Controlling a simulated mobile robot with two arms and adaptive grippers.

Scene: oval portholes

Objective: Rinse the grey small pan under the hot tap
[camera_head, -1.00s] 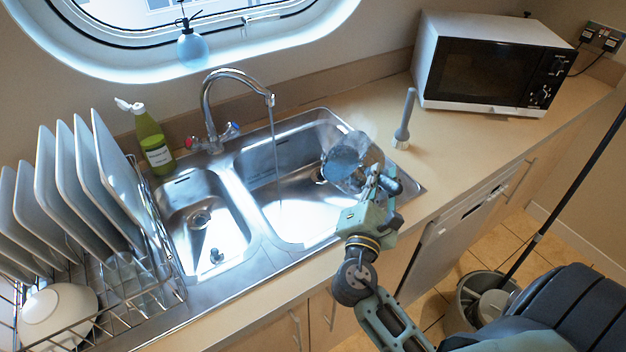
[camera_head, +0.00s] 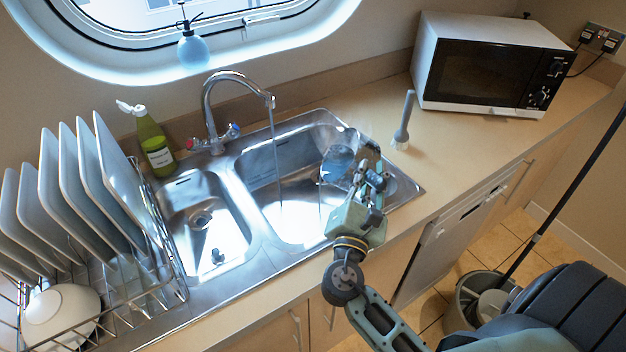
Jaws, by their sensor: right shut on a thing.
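The small pan (camera_head: 337,163) is over the right part of the large sink basin (camera_head: 300,221), and its blue-grey inside shows. My right gripper (camera_head: 369,178) is shut on the pan at its right side and hides part of it. The tap (camera_head: 238,78) is curved chrome with a red knob (camera_head: 192,144) on the left and a blue knob (camera_head: 233,130) on the right. A thin stream of water (camera_head: 277,160) falls from its spout into the large basin, left of the pan and apart from it. My left gripper is not in view.
A small basin (camera_head: 205,215) lies left of the large one. A green soap bottle (camera_head: 153,142) stands behind it. A plate rack (camera_head: 150,280) fills the left counter. A brush (camera_head: 404,122) stands right of the sink, before the microwave (camera_head: 490,65). A bucket (camera_head: 470,300) is on the floor.

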